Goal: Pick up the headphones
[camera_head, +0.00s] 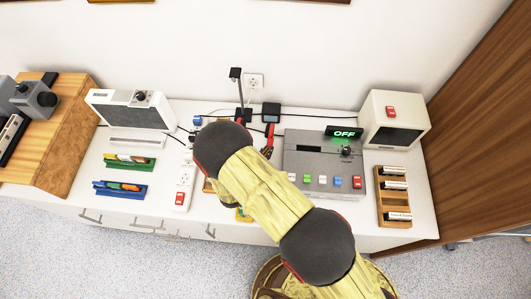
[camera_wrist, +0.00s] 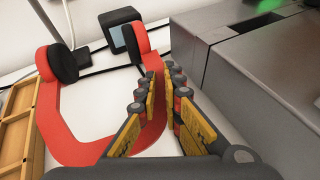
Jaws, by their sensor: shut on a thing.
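The headphones (camera_wrist: 72,142) are red with black ear pads. In the wrist view their curved band crosses the left and middle, lying on or close to the white counter; I cannot tell whether it is lifted. My gripper (camera_wrist: 160,80) is shut on the right part of the red band, with yellow-and-black fingers either side of it.
A grey box (camera_head: 325,165) with coloured buttons and a green "OFF" display stands close on the right. A wooden tray (camera_wrist: 17,125) is at left in the wrist view. A black stand (camera_head: 238,92) and cables are behind. A power strip (camera_head: 184,185) lies left.

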